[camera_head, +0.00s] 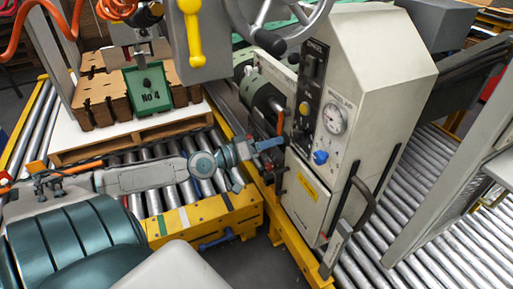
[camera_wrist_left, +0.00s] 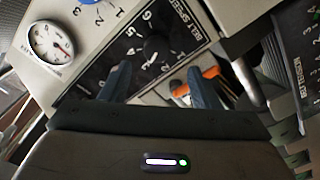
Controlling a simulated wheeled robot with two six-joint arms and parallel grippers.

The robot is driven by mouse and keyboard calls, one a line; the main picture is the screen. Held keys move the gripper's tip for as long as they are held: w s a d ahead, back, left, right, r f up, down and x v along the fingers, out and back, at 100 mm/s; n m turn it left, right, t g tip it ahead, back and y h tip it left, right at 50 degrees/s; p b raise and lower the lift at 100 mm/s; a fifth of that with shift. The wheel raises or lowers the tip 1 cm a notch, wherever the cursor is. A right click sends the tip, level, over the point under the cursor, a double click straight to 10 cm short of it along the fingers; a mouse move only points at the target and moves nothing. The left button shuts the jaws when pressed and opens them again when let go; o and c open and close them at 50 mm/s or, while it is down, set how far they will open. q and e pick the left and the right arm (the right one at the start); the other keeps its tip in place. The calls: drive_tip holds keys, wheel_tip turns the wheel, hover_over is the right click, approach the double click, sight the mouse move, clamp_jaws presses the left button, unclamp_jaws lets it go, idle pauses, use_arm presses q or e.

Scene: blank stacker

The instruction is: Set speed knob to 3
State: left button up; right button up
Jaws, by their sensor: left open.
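The black belt speed knob (camera_wrist_left: 156,47) sits on a black dial panel labelled BELT SPEED in the left wrist view. Numbers are printed around it, with 4, 5 and 6 readable. I cannot clearly read which number it points to. My left gripper (camera_wrist_left: 162,88) is open, its two blue-grey fingers apart in front of the panel, with nothing visible between the tips. The knob shows just beyond the fingertips, and I cannot tell any contact. In the head view my left gripper (camera_head: 272,144) is at the machine's left face. My right gripper is not in view.
An orange part (camera_wrist_left: 210,72) shows beside the right finger. Roller conveyors (camera_head: 440,185) flank the machine. A yellow rail (camera_head: 215,218) runs below my arm.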

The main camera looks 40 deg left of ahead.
use_arm(q)
drive_tip(key=shift+d+p+v, duration=0.2)
drive_tip(key=shift+p+v, duration=0.4)
drive_tip(key=shift+v, duration=1.3)
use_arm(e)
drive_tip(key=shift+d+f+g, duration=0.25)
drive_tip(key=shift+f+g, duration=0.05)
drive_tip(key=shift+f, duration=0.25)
use_arm(q)
drive_tip(key=shift+s, duration=0.1)
